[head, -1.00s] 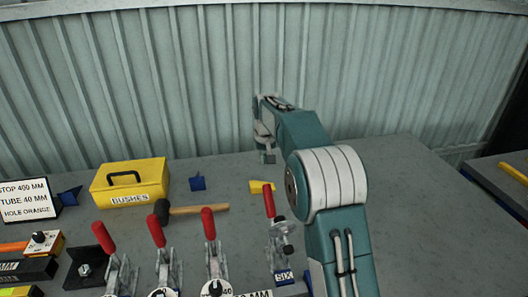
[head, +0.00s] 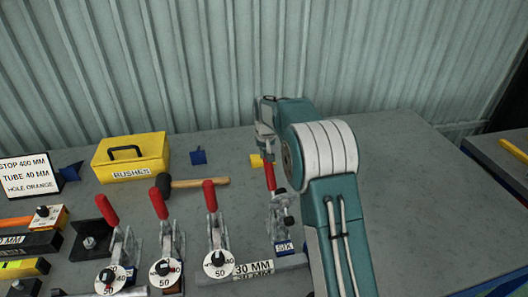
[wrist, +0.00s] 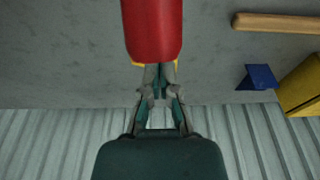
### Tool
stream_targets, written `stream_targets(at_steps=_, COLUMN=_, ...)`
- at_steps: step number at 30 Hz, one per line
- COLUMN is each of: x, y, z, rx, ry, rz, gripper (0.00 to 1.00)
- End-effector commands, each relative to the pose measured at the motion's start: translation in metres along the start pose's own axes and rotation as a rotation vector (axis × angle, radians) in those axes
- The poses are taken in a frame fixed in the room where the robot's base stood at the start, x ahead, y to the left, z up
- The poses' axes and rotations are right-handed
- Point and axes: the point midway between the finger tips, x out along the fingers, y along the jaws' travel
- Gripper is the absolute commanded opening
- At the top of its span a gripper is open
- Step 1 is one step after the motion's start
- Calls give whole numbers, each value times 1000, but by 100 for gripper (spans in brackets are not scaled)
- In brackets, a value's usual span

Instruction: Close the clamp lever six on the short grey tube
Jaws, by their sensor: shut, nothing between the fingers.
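Clamp six (head: 280,215) stands at the right end of the clamp row, with a SIX label (head: 284,246) at its base. Its red lever (head: 269,178) points upward, leaning slightly back. My gripper (head: 267,158) is at the top of this lever, on its far side, fingers pointing down. In the wrist view the red lever (wrist: 152,30) looms large at top centre and hides part of my shut, empty fingers (wrist: 158,72). I cannot tell whether they touch it. A grey tube (head: 292,262) shows at the clamp's foot, partly cut off by my arm.
Several other red-levered clamps (head: 217,230) stand upright to the left. The bench right of my arm is clear; a corrugated wall stands behind.

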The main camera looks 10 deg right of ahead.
Motion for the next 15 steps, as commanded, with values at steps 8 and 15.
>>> stream_targets(at_steps=8, x=-1, y=0, z=4, rx=0, ry=-1, rz=0, gripper=0)
stream_targets(at_steps=15, x=-3, y=0, z=12, rx=0, ry=-1, rz=0, gripper=0)
